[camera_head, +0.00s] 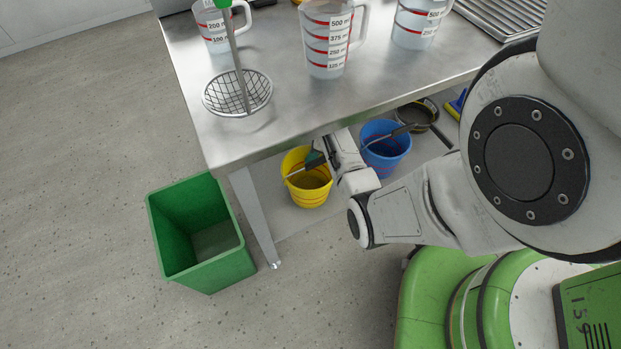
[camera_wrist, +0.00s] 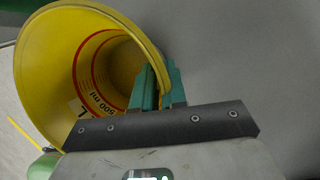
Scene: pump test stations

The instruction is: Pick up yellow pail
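The yellow pail (camera_head: 309,190) stands on the lower shelf under the table's front edge, open at the top. In the wrist view the yellow pail (camera_wrist: 52,62) is seen into its mouth, with red rings and "500 ml" markings inside. My gripper (camera_head: 314,163) reaches the pail's rim from the right. In the wrist view my gripper (camera_wrist: 160,88) has one teal finger inside the pail and one outside. The rim wall fills the narrow gap between them, so the fingers appear shut on it. Part of the pail's rim is hidden by the fingers.
A blue bucket (camera_head: 385,160) and a dark pan (camera_head: 417,113) are on the shelf (camera_head: 285,224) to the right. A green bin (camera_head: 228,270) stands on the floor left of the table leg. The metal tabletop (camera_head: 275,125) overhangs the pail and holds measuring jugs and a wire strainer (camera_head: 238,93).

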